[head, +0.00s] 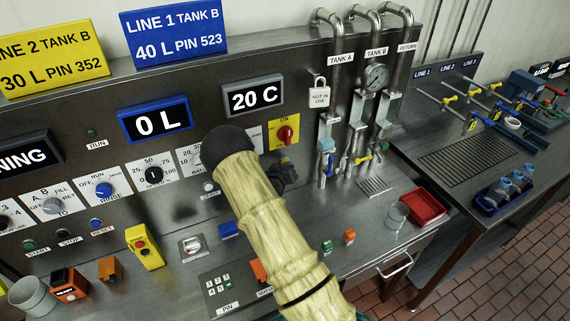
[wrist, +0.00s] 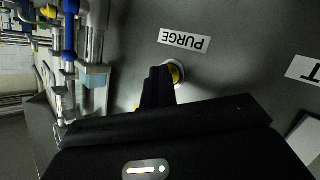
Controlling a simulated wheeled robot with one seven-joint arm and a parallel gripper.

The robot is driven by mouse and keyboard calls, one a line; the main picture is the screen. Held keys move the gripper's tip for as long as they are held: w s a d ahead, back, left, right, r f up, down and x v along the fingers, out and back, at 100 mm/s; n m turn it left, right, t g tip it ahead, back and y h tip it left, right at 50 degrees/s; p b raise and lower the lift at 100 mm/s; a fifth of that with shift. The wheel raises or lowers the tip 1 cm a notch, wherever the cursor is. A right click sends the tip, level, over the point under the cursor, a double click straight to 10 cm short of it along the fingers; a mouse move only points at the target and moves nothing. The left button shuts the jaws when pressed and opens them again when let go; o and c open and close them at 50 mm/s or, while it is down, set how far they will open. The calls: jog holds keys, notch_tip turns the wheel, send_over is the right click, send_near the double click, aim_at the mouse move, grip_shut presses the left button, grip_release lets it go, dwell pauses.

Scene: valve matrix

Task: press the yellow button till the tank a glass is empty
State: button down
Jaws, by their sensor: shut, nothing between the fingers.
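The yellow button (wrist: 177,73) shows in the wrist view beside the upside-down PURGE label, in a pale round collar. My gripper (wrist: 160,75) is shut and empty, its fingertips in front of the button and hiding part of it. I cannot tell whether they touch or press it. I cannot make out any liquid level in a glass there.
Displays read 0 L (head: 157,121) and 20 C (head: 252,97). A red rotary switch (head: 286,134) on a yellow plate sits just above my gripper. A padlock tag (head: 319,96) reads NOT IN USE. A clear cup (head: 396,215) and red tray (head: 425,206) stand on the bench to the right.

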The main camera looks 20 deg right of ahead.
jog(key=shift+s, duration=0.85)
jog(key=s, duration=0.5)
jog(key=shift+d+b, duration=0.1)
jog(key=shift+b, duration=0.2)
dwell(0.8)
